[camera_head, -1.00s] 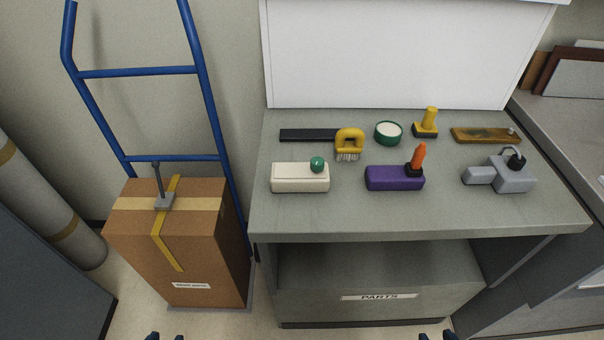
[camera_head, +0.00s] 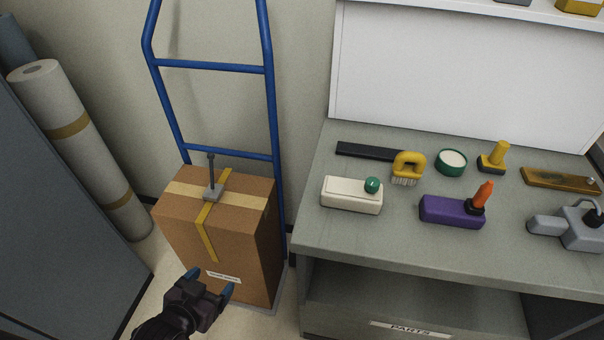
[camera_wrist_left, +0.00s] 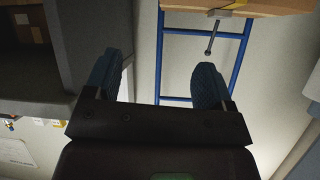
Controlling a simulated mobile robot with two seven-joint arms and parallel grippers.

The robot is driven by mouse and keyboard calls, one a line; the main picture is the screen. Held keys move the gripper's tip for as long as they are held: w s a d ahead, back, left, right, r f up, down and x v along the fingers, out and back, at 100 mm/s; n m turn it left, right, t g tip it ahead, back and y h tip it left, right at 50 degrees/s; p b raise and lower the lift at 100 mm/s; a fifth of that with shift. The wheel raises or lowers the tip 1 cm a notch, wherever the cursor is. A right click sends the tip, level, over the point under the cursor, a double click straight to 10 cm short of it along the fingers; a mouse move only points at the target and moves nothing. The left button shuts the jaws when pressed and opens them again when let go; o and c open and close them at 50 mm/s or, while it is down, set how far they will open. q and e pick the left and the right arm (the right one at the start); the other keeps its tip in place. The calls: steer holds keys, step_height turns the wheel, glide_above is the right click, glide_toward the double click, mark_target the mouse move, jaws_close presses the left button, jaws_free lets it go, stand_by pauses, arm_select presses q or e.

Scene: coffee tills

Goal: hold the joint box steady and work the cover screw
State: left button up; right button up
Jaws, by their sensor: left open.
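My left gripper (camera_head: 211,284) is open and empty, in front of the taped carton at lower left. In the left wrist view its two blue fingers (camera_wrist_left: 158,68) are spread with nothing between them. No label marks the joint box, and I cannot tell which item it is. The bench (camera_head: 400,238) bears a cream box with a green knob (camera_head: 351,195), a purple block with an orange-handled piece (camera_head: 452,210) and a grey box with a side arm and black top (camera_head: 580,230). My left gripper is well left of them. My right gripper is out of view.
The carton (camera_head: 238,235) stands on a blue hand truck (camera_head: 273,100), with a grey post on a small base (camera_head: 212,190) on top. Behind on the bench are a black strip (camera_head: 365,150), yellow brush (camera_head: 408,165), green tin (camera_head: 451,162), yellow-handled stamp (camera_head: 494,157) and wooden tray (camera_head: 560,182).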

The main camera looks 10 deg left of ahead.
arm_select(q)
steer(key=w+d+r+m+t+h, duration=0.2)
steer(key=w+r+m+t, duration=0.1)
steer(key=w+r, duration=0.6)
steer(key=w+d+r+m+t+h, duration=0.2)
steer(key=w+d+r+m, duration=0.15)
steer(key=w+r, duration=0.5)
steer(key=w+d+r+m+g+h, duration=0.2)
steer(key=w+d+r+m+h, duration=0.45)
steer(key=r+m+h, duration=0.3)
steer(key=g, duration=1.5)
glide_toward(328, 188)
step_height(328, 188, down, 2)
steer(key=w+d, duration=0.2)
steer(key=shift+s+x, duration=0.15)
steer(key=shift+x, duration=1.8)
steer(key=shift+s+x, duration=0.15)
steer(key=shift+x, duration=1.8)
steer(key=c, duration=1)
steer(key=shift+c, duration=0.2)
